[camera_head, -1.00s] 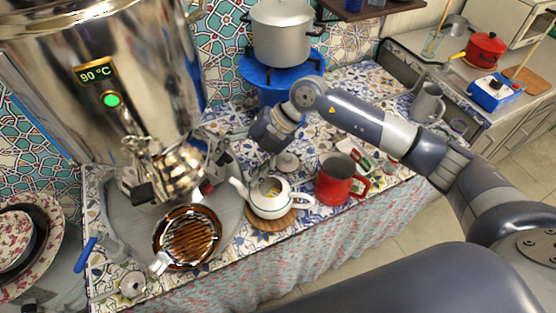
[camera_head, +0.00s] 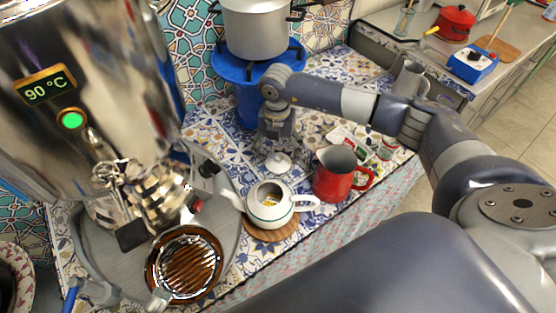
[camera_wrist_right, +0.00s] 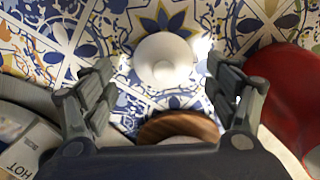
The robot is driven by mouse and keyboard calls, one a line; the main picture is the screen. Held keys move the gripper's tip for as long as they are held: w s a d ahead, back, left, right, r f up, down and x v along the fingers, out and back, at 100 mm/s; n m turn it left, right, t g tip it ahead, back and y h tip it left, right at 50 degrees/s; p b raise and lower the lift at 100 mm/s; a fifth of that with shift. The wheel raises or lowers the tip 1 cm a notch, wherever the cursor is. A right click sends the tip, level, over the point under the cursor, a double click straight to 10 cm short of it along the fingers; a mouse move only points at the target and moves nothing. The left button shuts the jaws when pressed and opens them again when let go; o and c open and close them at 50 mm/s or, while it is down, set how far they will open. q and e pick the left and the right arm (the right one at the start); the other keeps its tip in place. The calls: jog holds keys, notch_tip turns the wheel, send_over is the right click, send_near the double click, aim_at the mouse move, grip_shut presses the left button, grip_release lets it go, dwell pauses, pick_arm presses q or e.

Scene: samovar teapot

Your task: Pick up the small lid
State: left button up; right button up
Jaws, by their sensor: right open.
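The small lid (camera_head: 278,162) is white and round with a knob. It lies on the patterned tile counter behind the white teapot (camera_head: 270,214), whose top is open and shows something yellowish inside. My right gripper (camera_head: 276,143) is just above and behind the lid, pointing down. In the right wrist view the lid (camera_wrist_right: 163,58) shows between the two spread fingers of the right gripper (camera_wrist_right: 160,85), touching neither. The gripper is open and empty. My left gripper is not in view.
A red mug (camera_head: 334,178) stands right of the teapot, close to the right finger in the wrist view. The teapot rests on a round wooden coaster (camera_head: 262,234). A large metal samovar (camera_head: 110,120) fills the left. A pot (camera_head: 255,28) on a blue burner stands behind.

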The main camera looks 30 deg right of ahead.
aim_at(279, 156)
jog(key=f, duration=0.3)
jog(key=shift+s+d+f+p, duration=0.15)
jog(key=shift+s+f+p, duration=0.1)
jog(key=shift+p, duration=0.05)
jog(key=shift+f, duration=0.2)
jog(key=c, duration=1)
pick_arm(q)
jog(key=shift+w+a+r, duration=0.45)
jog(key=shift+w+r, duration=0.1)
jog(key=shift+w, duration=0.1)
